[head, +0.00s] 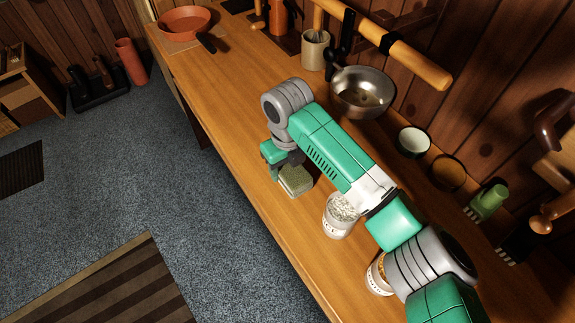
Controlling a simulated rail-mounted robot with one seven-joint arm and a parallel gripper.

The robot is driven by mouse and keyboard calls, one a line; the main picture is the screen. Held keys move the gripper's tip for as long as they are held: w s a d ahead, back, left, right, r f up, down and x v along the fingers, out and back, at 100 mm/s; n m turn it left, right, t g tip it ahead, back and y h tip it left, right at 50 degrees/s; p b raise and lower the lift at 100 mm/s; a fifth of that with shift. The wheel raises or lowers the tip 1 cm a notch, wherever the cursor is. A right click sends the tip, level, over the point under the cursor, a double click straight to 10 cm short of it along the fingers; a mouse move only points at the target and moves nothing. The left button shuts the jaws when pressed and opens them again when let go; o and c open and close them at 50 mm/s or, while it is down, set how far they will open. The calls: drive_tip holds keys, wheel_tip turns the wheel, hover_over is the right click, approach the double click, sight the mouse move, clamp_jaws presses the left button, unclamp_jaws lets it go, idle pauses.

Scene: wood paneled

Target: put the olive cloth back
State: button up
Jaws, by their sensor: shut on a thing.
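The olive cloth (297,182) looks like a small folded block, olive on top with a paler side. It is at the front part of the wooden counter, directly below my gripper (284,172). My gripper points down and is shut on the cloth. The fingertips are partly hidden by the wrist and the cloth. I cannot tell whether the cloth touches the counter or hangs just above it.
A white container (340,218) stands to the right of the cloth, under my arm. Behind are a metal bowl (350,88), a white-rimmed bowl (413,142) and a beige cup (315,50). An orange pan (185,20) is at the far left end. The counter (235,105) left of my gripper is clear.

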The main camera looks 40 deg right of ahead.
drive_tip(key=o, duration=0.9)
drive_tip(key=shift+f, duration=0.1)
drive_tip(key=shift+o, duration=0.2)
drive_tip(key=shift+r+p, duration=0.3)
drive_tip(key=shift+r, duration=0.05)
wheel_tip(320, 180, up, 12)
drive_tip(key=b, duration=0.2)
drive_tip(key=shift+f, duration=0.15)
